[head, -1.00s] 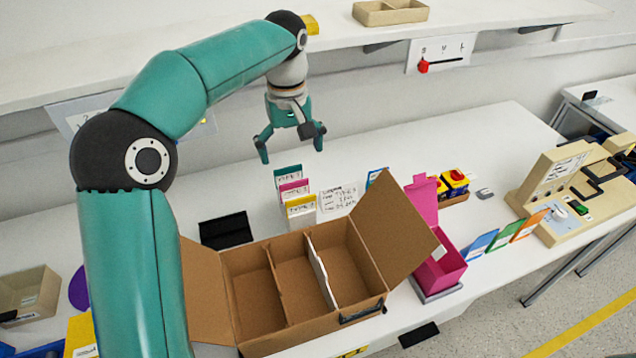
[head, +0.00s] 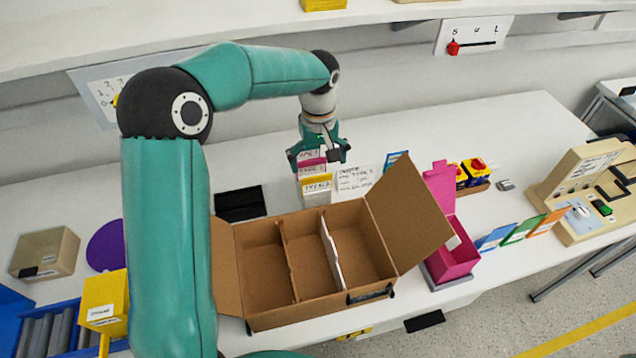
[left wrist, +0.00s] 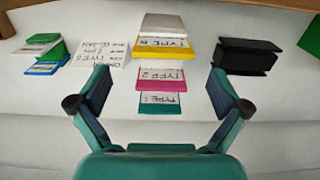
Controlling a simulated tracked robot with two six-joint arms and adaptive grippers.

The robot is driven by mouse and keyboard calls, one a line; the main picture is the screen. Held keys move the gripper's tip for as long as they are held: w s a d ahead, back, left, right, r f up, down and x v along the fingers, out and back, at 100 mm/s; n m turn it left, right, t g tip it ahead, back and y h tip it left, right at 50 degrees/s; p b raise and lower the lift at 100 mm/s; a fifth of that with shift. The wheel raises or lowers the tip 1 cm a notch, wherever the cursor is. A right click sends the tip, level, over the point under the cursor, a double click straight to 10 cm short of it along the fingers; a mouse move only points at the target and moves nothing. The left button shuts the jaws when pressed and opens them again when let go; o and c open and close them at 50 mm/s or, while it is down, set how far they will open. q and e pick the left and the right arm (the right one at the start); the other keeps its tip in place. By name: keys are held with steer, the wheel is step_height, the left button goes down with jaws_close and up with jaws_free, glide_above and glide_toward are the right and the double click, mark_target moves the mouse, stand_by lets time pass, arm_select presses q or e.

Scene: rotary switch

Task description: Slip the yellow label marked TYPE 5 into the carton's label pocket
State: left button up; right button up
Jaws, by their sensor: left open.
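A yellow label (head: 316,183) stands in a row with a magenta and a teal label on the table behind the carton (head: 290,318). In the left wrist view the yellow label (left wrist: 150,50) appears upside down; its number is hard to read. The magenta label (left wrist: 161,76) and teal label (left wrist: 160,102) are nearer my wrist camera. My left gripper (head: 319,158) is open, above and behind the row. In the left wrist view its fingers (left wrist: 158,80) straddle the row, apart from the labels. The carton's dark-framed label pocket (head: 370,294) is on its front wall. My right gripper is not in view.
The carton's flaps are open. A handwritten note (head: 355,181) lies right of the labels; a black block (head: 240,204) is to their left. A magenta box (head: 454,260) and several coloured cards stand right of the carton. A shelf (head: 200,30) runs above.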

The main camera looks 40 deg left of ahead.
mark_target(317, 176)
arm_select(q)
steer(key=f+p, duration=0.1)
steer(key=f, duration=0.3)
steer(key=shift+s, duration=0.2)
steer(key=shift+f, duration=0.65)
steer(key=c, duration=0.7)
